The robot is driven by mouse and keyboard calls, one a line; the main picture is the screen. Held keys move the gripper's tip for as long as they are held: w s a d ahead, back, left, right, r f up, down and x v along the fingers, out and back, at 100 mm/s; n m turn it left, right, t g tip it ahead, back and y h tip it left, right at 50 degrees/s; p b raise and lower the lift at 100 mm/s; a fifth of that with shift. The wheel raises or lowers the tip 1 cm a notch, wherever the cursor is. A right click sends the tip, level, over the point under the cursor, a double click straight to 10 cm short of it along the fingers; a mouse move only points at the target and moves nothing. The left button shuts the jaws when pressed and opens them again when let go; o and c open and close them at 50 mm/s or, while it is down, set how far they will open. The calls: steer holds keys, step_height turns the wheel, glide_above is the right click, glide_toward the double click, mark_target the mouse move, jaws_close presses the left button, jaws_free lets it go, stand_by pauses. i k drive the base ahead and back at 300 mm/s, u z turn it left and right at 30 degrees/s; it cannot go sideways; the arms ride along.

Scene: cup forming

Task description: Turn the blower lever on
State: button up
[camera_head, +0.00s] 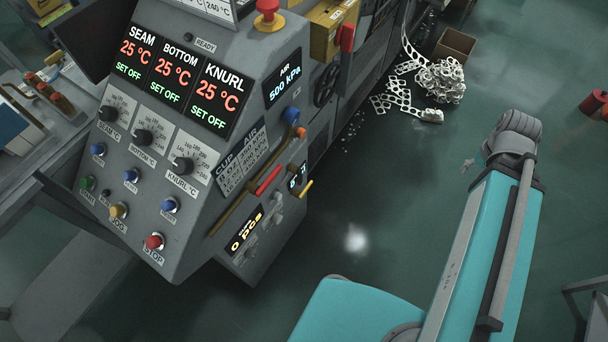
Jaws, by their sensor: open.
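The grey control console (190,235) stands at the left. A red handle (347,38) also shows on the machine behind. My gripper is not in view; only teal and grey parts of my arm show at the lower right, apart from the console.
The console front carries three dials, several buttons and a red STOP button (154,241). Displays read 25 °C, SET OFF, 500 kPa and 0 pcs. A red emergency button (267,15) is on top. Perforated white scrap (440,80) lies by a cardboard box (455,45). Floor between is clear.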

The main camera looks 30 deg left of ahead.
mark_target(295, 170)
steer(key=k, duration=0.95)
steer(key=u, duration=0.55)
